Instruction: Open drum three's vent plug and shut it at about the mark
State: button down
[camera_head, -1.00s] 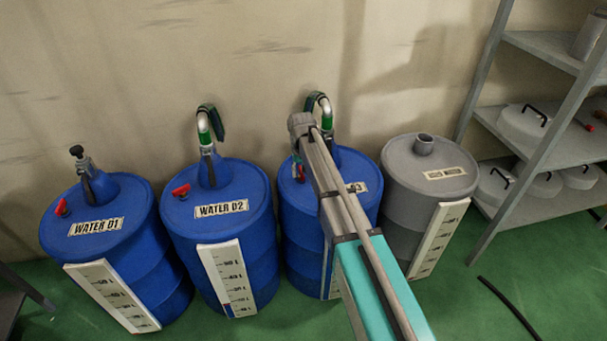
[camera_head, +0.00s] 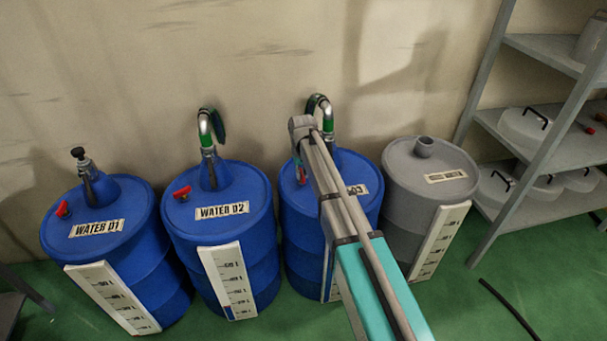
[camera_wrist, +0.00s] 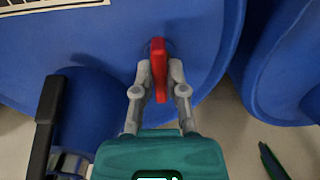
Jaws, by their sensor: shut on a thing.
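Drum three (camera_head: 300,205) is the blue drum third from the left in the head view, its label partly hidden behind my arm. Its red vent plug (camera_wrist: 159,68) shows in the wrist view on the blue drum top. My gripper (camera_wrist: 159,84) is shut on the red plug, one finger on each side of it.
Drums labelled WATER D1 (camera_head: 90,205) and WATER D2 (camera_head: 232,190) stand to the left, each with a red plug. A grey drum (camera_head: 400,175) stands close on the right, beside a metal shelf (camera_head: 540,125). A dark hose lies on the green floor.

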jog(key=shift+d+n, duration=0.15)
jog(key=shift+n, duration=0.15)
jog(key=n, duration=0.4)
jog(key=shift+d, duration=0.1)
jog(key=n, duration=0.5)
jog(key=shift+w+d+n, duration=0.1)
jog(key=shift+w+n, duration=0.1)
jog(key=shift+n, duration=0.2)
jog(key=c, duration=0.7)
grip_release()
